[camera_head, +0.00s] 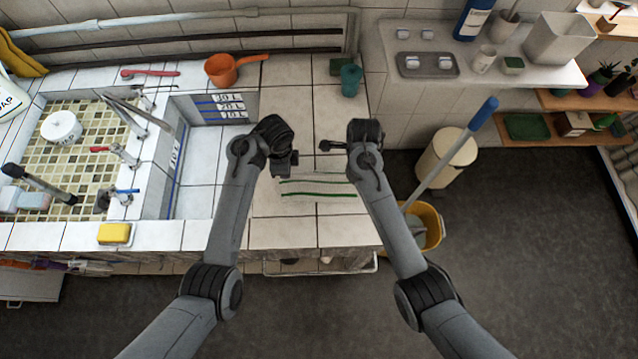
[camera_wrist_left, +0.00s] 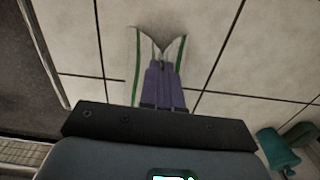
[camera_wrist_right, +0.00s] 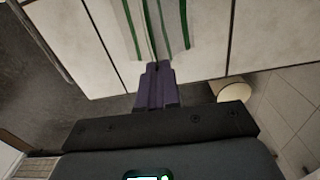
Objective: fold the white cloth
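The white cloth (camera_head: 318,188) with green stripes lies on the tiled counter between and in front of my two grippers. My left gripper (camera_head: 294,158) is at its left side. In the left wrist view its purple fingers (camera_wrist_left: 162,80) are together on the cloth (camera_wrist_left: 133,65), whose edge dips in a V at the fingertips. My right gripper (camera_head: 323,146) is at the right side. In the right wrist view its fingers (camera_wrist_right: 155,80) are together at the cloth (camera_wrist_right: 172,25), with stripes drawn in towards the tips. The pinched parts are hidden by the fingers.
A sink basin (camera_head: 200,150) opens left of the cloth. An orange dipper (camera_head: 222,70) and a teal cup (camera_head: 351,80) stand at the back. A yellow sponge (camera_head: 114,233) lies at the front left. A yellow bucket (camera_head: 430,226) with a mop stands right of the counter.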

